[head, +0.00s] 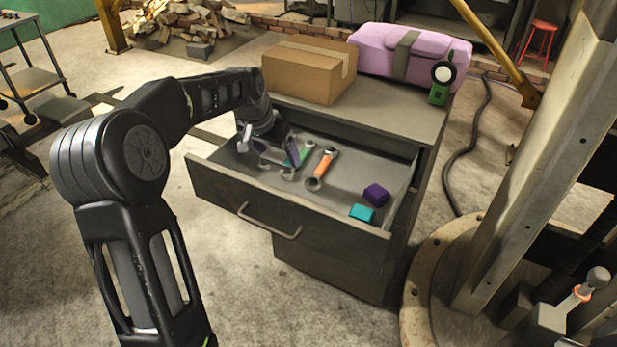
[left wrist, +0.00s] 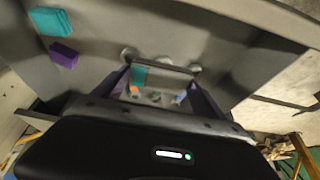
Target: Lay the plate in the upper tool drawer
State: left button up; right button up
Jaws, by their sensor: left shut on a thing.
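The upper tool drawer (head: 345,212) is pulled open at the front of a grey cabinet. My left gripper (head: 268,150) is down over its left back part. In the left wrist view, its two purple fingers (left wrist: 160,85) stand on either side of a thin grey bar-like edge (left wrist: 165,65). This seems to be the plate, seen nearly edge-on; its full shape is hidden. In the head view the gripper hides most of what it holds. I cannot tell whether the plate touches the drawer floor. My right gripper is not in view.
A cardboard box (head: 308,72), a pink case (head: 380,50) and a green device (head: 440,88) stand on the cabinet top. A column (head: 540,150) rises at right.

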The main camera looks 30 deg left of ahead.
pick_arm(q)
send_over(283, 188)
jog(key=s, duration=0.2)
jog(key=f, duration=0.6)
jog(key=shift+w, duration=0.2)
jog(key=shift+f+p, duration=0.35)
jog(key=shift+f, duration=1.45)
jog(key=shift+f, duration=0.1)
jog(key=o, duration=2)
jog(key=shift+f, duration=0.1)
jog(key=shift+c, duration=0.2)
jog(key=shift+s+r, duration=0.2)
jog(key=shift+r, duration=0.4)
jog(key=v, duration=1.1)
jog(key=shift+b, duration=0.4)
